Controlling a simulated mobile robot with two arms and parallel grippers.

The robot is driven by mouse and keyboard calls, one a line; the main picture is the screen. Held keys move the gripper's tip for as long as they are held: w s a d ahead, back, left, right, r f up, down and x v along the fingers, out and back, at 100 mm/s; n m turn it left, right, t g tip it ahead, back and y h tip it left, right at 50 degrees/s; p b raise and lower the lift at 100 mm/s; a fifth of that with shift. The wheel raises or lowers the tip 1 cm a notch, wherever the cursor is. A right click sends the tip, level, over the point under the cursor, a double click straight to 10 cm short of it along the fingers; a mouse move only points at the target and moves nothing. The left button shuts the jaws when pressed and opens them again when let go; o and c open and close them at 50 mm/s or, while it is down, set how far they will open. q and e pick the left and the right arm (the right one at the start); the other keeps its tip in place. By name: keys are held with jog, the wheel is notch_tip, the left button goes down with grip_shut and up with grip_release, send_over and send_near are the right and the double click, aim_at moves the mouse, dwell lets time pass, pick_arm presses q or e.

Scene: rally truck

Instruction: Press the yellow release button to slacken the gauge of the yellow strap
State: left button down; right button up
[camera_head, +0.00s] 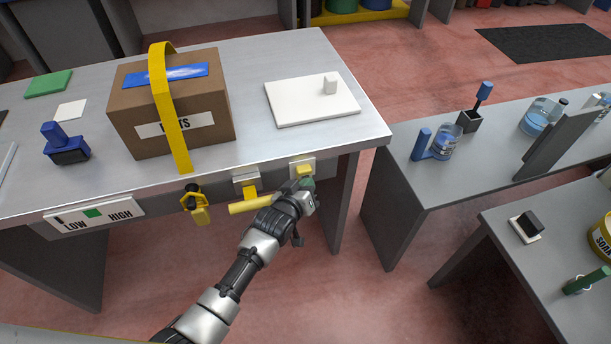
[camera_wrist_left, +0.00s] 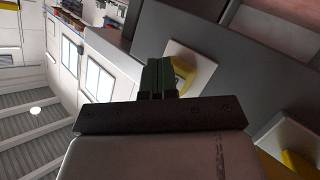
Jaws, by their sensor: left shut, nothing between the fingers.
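The yellow release button (camera_head: 303,169) sits on a white plate on the table's front edge. In the left wrist view the button (camera_wrist_left: 184,74) is partly hidden behind my fingers. My left gripper (camera_head: 307,184) is shut and empty, its green fingertips right at the button; I cannot tell whether they touch it. The fingers also show in the left wrist view (camera_wrist_left: 158,77). The yellow strap (camera_head: 164,100) runs over a cardboard box (camera_head: 215,101) and down to the table's front. The gauge (camera_head: 95,214), marked LOW and HIGH, shows a green patch near its middle. My right gripper is out of view.
A yellow handle (camera_head: 250,204) on a white bracket is left of the button, with a yellow buckle-like piece (camera_head: 197,204) further left. A blue stamp-like object (camera_head: 65,145) and a white board (camera_head: 312,104) lie on the table (camera_head: 245,60). Other grey tables stand at right.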

pick_arm(q)
jog(key=shift+s+a, duration=0.1)
jog(key=shift+s, duration=0.15)
jog(key=s+d+p, duration=0.2)
jog(key=s+p, duration=0.1)
jog(key=s, duration=0.2)
jog(key=shift+s+p, duration=0.3)
jog(key=shift+s, duration=0.1)
dwell(0.7)
